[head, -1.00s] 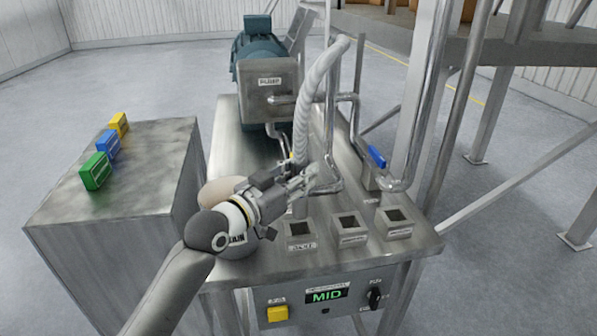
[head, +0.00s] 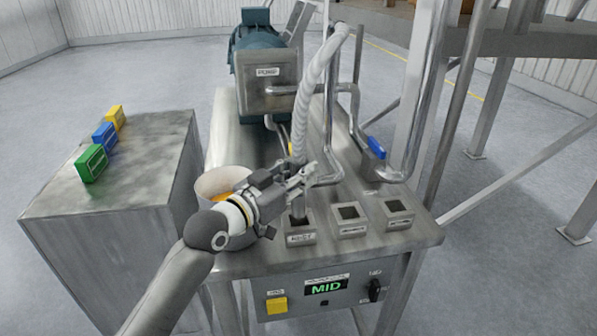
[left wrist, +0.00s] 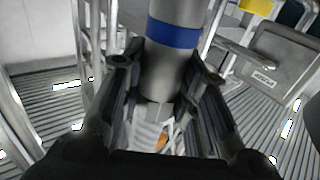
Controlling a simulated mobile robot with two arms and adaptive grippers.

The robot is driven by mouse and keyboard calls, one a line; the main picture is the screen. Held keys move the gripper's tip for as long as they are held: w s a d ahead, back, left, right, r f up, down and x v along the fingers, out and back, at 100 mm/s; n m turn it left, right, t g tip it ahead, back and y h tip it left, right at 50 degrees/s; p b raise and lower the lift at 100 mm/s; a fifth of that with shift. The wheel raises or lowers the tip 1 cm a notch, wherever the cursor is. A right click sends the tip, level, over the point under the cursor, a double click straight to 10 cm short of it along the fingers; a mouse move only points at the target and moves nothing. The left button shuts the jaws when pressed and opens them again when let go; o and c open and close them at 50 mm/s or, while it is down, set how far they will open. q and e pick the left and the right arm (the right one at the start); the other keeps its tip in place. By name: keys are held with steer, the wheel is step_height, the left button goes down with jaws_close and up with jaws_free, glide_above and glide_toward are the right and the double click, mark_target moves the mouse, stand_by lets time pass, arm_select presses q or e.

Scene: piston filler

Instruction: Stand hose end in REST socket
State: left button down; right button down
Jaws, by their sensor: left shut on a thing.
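The pale ribbed hose (head: 318,95) arches down from the pump's pipe to my left gripper (head: 305,182). My left gripper is shut on the hose end, a grey cylinder with a blue band in the left wrist view (left wrist: 168,75). In the head view the hose end (head: 299,211) points down, roughly upright, at the leftmost square socket (head: 301,236). I cannot tell whether its tip is inside the opening or just above it. The middle socket (head: 348,220) and right socket (head: 397,214) look empty. The socket labels are too small to read. My right gripper is out of view.
A round tub (head: 213,183) with orange contents stands left of the sockets, partly behind my left arm. The pump (head: 268,88) and a blue-handled valve (head: 376,147) are behind. A display (head: 326,288) reads MID. Coloured blocks (head: 92,163) sit on the left cabinet.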

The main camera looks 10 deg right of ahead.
arm_select(q)
steer(key=shift+f, duration=0.1)
steer(key=shift+f+b, duration=0.9)
steer(key=shift+f, duration=0.2)
steer(key=shift+f, duration=0.35)
steer(key=shift+f+b, duration=0.1)
steer(key=shift+b, duration=0.2)
steer(key=shift+f+b, duration=0.7)
steer(key=shift+f, duration=0.3)
